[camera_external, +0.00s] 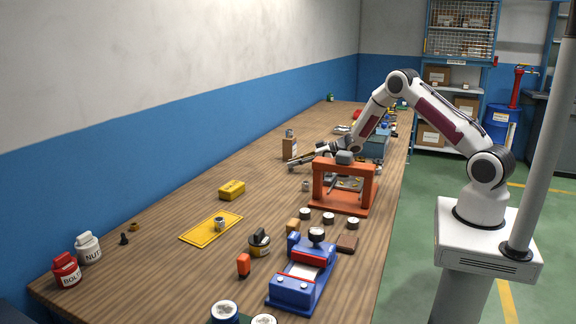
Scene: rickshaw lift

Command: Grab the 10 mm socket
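No size marking is readable, so I cannot tell which piece is the 10 mm socket. A small grey metal cylinder (305,185) stands on the wooden table, left of the orange frame. Another grey cylinder (219,224) stands on a yellow mat (196,235). Several short round pieces with pale or dark tops, such as this one (305,213), stand in front of the orange frame. My gripper (291,164) is low over the table, behind and left of the orange frame, pointing left. It is apart from the grey cylinders. Its fingers are too small to judge their opening.
The orange frame (342,203) stands close below my arm. A brown bottle (289,147) stands just beyond my gripper. A blue and red vise-like fixture (292,290) is nearer the camera. A yellow box (232,190) lies left. The table's left-middle is largely clear.

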